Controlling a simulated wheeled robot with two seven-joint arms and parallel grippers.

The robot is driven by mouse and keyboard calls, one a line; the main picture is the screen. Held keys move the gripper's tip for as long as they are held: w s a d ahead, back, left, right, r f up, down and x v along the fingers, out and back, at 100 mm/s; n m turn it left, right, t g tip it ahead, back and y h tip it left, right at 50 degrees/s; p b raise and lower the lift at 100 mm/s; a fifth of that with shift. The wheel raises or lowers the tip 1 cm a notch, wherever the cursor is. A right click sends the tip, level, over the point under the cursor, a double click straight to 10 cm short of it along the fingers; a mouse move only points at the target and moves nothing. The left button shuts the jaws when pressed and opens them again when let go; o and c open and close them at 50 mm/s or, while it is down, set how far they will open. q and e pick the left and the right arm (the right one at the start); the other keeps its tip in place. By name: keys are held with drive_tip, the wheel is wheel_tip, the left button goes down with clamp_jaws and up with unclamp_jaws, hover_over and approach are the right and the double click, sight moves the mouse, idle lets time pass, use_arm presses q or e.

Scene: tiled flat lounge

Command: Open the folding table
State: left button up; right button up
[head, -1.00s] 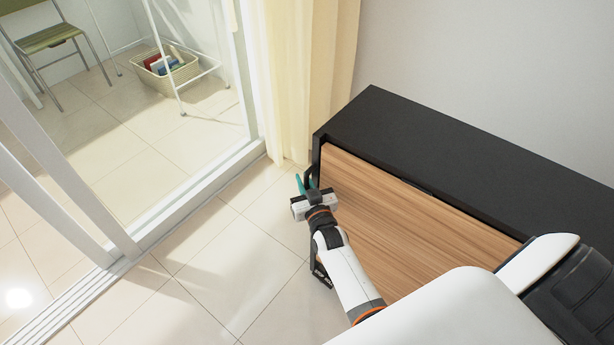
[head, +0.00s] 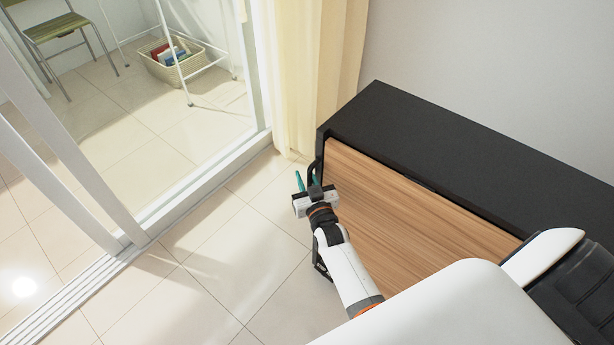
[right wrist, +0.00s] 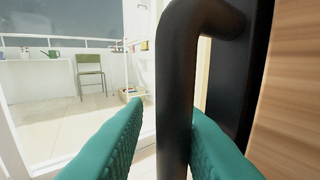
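The folding table has a black top (head: 440,140) and a wood-grain front panel (head: 400,215), which stands upright below it. A black bar handle (right wrist: 176,95) is at the table's left end; it also shows in the head view (head: 319,149), partly behind my gripper. My right gripper (head: 307,182) is at this handle. In the right wrist view its teal fingers (right wrist: 160,135) are spread on either side of the bar. A gap shows between the left finger and the bar; I cannot tell whether the right finger touches it. My left gripper is not in view.
A cream curtain (head: 310,75) hangs just behind the table's left end, by a grey wall. A sliding glass door frame (head: 200,190) stands at the left. Beyond it are a chair (head: 55,27) and a basket (head: 185,65). The tiled floor (head: 230,255) left of the table is clear.

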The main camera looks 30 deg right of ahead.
drive_tip(key=shift+r, duration=0.1)
drive_tip(key=shift+s, duration=0.15)
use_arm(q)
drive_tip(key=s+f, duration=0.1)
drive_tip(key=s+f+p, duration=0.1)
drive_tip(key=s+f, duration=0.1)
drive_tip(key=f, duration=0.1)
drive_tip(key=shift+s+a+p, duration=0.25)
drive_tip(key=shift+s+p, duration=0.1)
use_arm(e)
drive_tip(key=s+a, duration=0.2)
drive_tip(key=s, duration=0.9)
drive_tip(key=shift+s+a, duration=0.15)
drive_tip(key=shift+s, duration=0.05)
